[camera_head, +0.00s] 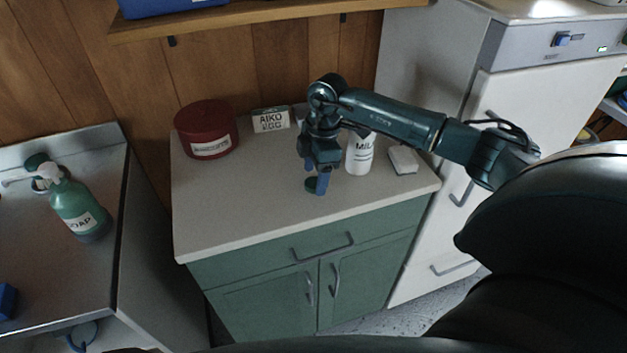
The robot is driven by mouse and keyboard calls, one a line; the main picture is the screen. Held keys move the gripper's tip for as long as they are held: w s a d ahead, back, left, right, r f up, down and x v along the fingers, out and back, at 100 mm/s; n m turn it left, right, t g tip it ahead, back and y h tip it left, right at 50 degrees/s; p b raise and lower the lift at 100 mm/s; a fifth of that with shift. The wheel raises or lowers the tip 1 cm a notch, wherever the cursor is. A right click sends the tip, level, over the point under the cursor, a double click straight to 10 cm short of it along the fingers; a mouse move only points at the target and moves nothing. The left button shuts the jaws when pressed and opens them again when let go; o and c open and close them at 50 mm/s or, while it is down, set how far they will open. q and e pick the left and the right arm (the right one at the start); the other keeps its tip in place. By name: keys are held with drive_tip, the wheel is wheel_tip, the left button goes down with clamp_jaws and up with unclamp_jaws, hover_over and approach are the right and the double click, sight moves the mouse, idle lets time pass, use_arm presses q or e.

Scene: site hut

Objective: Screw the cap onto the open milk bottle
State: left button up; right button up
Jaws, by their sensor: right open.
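The white milk bottle (359,157) stands upright on the counter, partly behind my right arm; its top is hidden, so I cannot see its opening. A small dark green disc, which looks like the cap (311,186), lies on the counter in front and to the left of the bottle. My right gripper (316,177) points down at the cap with its blue-tipped fingers open. One finger partly covers the cap; I cannot tell whether the fingers touch it. My left gripper is not in view.
The counter (235,218) also holds a red biscuit tin (206,130), a small lettered box (270,120) and a pale block (403,160) right of the bottle. The counter's front is clear. A green soap bottle (77,208) stands on the left worktop. A wall shelf (260,14) hangs above.

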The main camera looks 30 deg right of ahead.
sight(314, 182)
drive_tip(key=shift+a+f, duration=0.1)
drive_tip(key=shift+f, duration=0.6)
drive_tip(key=shift+c, duration=0.2)
drive_tip(key=c, duration=1)
wheel_tip(314, 182, up, 10)
drive_tip(key=shift+r+b, duration=0.1)
drive_tip(key=shift+b, duration=0.5)
